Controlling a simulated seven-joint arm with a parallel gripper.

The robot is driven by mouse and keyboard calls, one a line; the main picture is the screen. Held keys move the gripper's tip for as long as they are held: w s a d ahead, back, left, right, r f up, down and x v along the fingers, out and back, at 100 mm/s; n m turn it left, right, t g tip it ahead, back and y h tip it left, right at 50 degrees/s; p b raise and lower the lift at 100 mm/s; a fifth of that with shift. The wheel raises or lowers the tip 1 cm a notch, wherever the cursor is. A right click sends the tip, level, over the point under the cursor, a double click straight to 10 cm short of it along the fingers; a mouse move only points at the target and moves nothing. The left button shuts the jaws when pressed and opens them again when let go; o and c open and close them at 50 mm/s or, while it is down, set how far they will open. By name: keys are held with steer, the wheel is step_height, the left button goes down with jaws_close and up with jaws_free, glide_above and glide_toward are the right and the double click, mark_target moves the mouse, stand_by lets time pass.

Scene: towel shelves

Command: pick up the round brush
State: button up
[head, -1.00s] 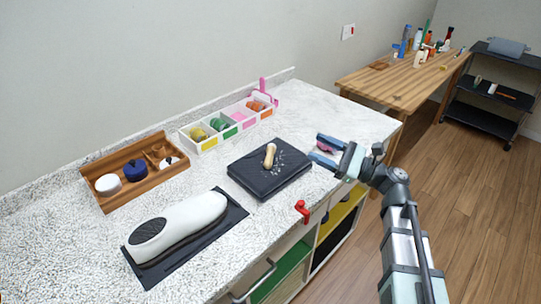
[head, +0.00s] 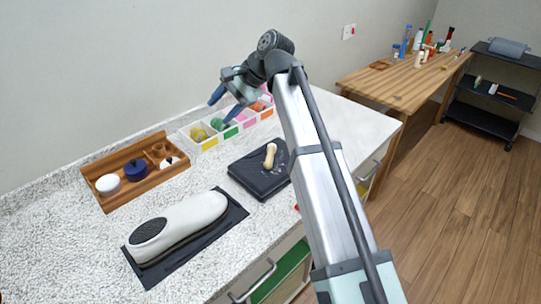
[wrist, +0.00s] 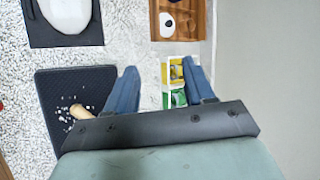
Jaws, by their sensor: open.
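Several small round items sit in the wooden tray (head: 120,199) at the left. One is a dark blue round piece with a knob (head: 136,171), which looks like a round brush, though its bristles do not show. A white round piece (head: 108,184) sits left of it and a white knobbed piece (head: 169,163) right of it. My gripper (head: 224,104) is open and empty above the divided white bin, right of the wooden tray and apart from it. In the wrist view my open fingers (wrist: 160,66) point towards the bin, with part of the wooden tray (wrist: 155,22) beyond.
The divided white bin (head: 208,146) holds yellow, green and other coloured items. A dark pad (head: 246,179) carries a beige handle-like piece (head: 270,155) and crumbs. A white shoe-shaped piece (head: 190,224) lies on a dark mat (head: 160,277).

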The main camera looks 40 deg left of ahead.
steer(key=w+d+f+n+t+h, duration=0.1)
steer(key=w+d+f+t+h, duration=0.2)
steer(key=w, duration=0.4)
steer(key=n+t+h, duration=0.2)
steer(key=n+h, duration=0.1)
glide_above(270, 154)
steer(key=shift+f, duration=0.5)
step_height(270, 154, down, 13)
steer(key=shift+w, duration=0.1)
steer(key=shift+c, duration=0.4)
jaws_close()
